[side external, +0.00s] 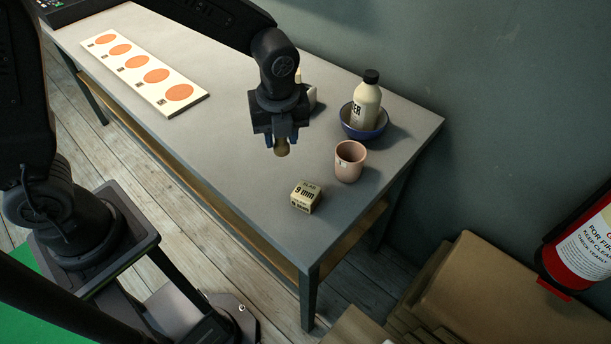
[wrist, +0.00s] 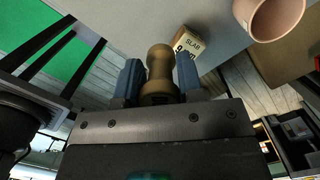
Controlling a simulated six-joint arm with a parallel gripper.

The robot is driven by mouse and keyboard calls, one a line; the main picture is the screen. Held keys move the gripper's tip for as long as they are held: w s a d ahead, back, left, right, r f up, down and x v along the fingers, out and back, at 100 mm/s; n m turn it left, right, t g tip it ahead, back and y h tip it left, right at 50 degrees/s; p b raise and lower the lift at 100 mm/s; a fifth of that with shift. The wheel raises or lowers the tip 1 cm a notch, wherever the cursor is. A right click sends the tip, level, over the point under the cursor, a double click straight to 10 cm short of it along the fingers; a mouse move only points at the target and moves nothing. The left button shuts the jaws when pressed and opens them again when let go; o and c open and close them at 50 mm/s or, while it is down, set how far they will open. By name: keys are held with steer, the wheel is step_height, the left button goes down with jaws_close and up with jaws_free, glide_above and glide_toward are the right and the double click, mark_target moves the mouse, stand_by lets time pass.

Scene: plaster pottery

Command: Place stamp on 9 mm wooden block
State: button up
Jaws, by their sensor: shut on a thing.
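My gripper (side external: 281,141) is shut on the stamp (side external: 281,149), a small brownish knob-shaped piece, and holds it above the table. In the wrist view the stamp (wrist: 159,72) stands between the two blue-grey fingers of my gripper (wrist: 159,82). The 9 mm wooden block (side external: 306,197) is a pale cube with dark lettering, near the front right edge of the table. It lies right of and below my gripper in the side view. In the wrist view the block (wrist: 188,43) shows just beyond the stamp, partly hidden by the right finger.
A pink cup (side external: 349,162) stands behind the block. A white bottle (side external: 365,104) stands in a blue bowl (side external: 364,125). A white object (side external: 310,95) is partly hidden behind my gripper. A board with orange discs (side external: 142,74) lies at the left. The table (side external: 225,150) is clear between.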

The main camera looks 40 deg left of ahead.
steer(key=d+f, duration=0.1)
steer(key=d, duration=0.1)
steer(key=d+f, duration=0.1)
steer(key=d, duration=0.1)
steer(key=d+f, duration=0.1)
steer(key=d, duration=0.1)
steer(key=shift+w+f, duration=0.15)
steer(key=shift+f, duration=2.2)
steer(key=o, duration=0.9)
steer(key=shift+f, duration=0.1)
step_height(320, 180, up, 12)
steer(key=d, duration=0.1)
steer(key=shift+s, duration=0.4)
